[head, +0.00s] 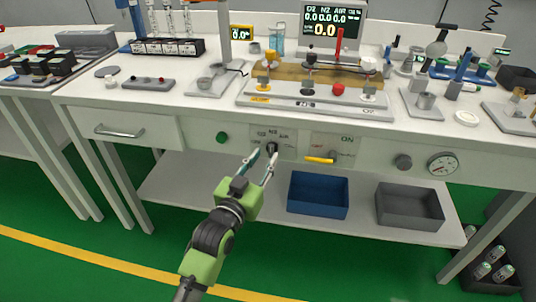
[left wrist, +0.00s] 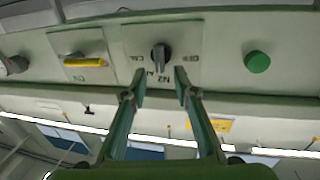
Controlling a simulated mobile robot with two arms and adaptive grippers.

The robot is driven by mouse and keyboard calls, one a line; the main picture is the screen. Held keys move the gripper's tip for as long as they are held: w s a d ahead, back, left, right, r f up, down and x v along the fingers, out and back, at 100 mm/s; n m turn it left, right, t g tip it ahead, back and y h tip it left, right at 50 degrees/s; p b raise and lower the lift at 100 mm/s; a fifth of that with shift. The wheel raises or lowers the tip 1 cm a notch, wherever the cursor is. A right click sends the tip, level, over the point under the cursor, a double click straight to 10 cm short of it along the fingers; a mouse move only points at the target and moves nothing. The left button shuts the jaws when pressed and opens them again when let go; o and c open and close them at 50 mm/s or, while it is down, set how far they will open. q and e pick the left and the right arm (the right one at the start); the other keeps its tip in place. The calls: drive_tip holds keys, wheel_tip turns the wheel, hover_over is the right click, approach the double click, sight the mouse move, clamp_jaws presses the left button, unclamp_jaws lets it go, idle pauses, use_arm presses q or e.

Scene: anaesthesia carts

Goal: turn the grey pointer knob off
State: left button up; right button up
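The grey pointer knob (head: 272,148) is on a labelled plate on the front panel of the bench. In the left wrist view the knob (left wrist: 160,56) has a dark round base and a grey pointer bar, roughly vertical in that picture. Lettering surrounds it, including N2; I cannot read every mark. My left gripper (head: 265,156) is open just in front of the knob. My right gripper is not in view.
On the same panel are a green button (head: 221,138), a yellow lever (head: 320,160), a round grey knob (head: 403,162) and a gauge (head: 443,164). A blue bin (head: 318,205) and a grey bin (head: 410,222) stand on the shelf below. Instruments crowd the benchtop.

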sight(270, 149)
use_arm(q)
drive_tip(key=shift+x, duration=1.65)
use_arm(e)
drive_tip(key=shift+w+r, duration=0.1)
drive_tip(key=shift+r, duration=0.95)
use_arm(q)
clamp_jaws()
